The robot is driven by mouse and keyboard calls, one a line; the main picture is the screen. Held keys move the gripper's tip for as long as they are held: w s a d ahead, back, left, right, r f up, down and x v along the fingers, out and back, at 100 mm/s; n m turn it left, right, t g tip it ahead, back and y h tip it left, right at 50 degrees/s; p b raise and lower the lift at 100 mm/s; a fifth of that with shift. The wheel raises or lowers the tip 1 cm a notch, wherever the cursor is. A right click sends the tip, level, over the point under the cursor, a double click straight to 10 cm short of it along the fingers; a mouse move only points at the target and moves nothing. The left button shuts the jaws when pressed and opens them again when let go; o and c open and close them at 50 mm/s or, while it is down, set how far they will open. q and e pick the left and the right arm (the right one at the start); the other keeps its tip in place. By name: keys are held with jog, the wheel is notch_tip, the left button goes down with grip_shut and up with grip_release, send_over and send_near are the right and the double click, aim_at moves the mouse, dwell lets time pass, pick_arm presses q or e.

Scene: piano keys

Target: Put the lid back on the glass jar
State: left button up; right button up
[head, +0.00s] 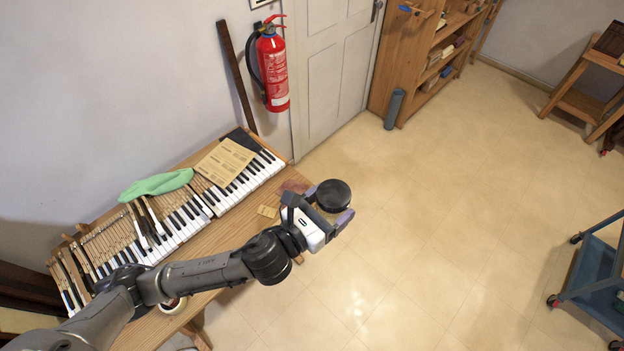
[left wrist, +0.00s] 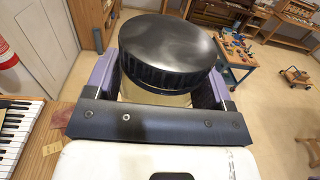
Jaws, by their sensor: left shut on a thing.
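My left gripper (head: 331,205) is off the right end of the wooden table, over the floor. In the left wrist view the lid (left wrist: 172,45) has a smooth top and ribbed side, top up, between the purple fingers (left wrist: 160,88). A round, pale-rimmed container with something red inside (head: 172,306) stands on the table's front edge, partly hidden by my left arm. I cannot tell whether it is the glass jar. My right gripper is not in view.
The table (head: 212,243) holds piano keys (head: 240,185), a green cloth (head: 157,185) and a paper sheet (head: 224,162). A red fire extinguisher (head: 272,65) hangs on the wall behind. A blue cart (head: 600,270) stands at right. The floor between is clear.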

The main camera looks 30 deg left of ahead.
pick_arm(q)
jog(key=d+f+m+g+h, duration=0.3)
jog(key=d+f+m+h, duration=0.1)
jog(key=d, duration=0.3)
jog(key=shift+s+d+f+h, duration=0.3)
jog(key=shift+f+h, duration=0.45)
jog(key=shift+h, duration=0.15)
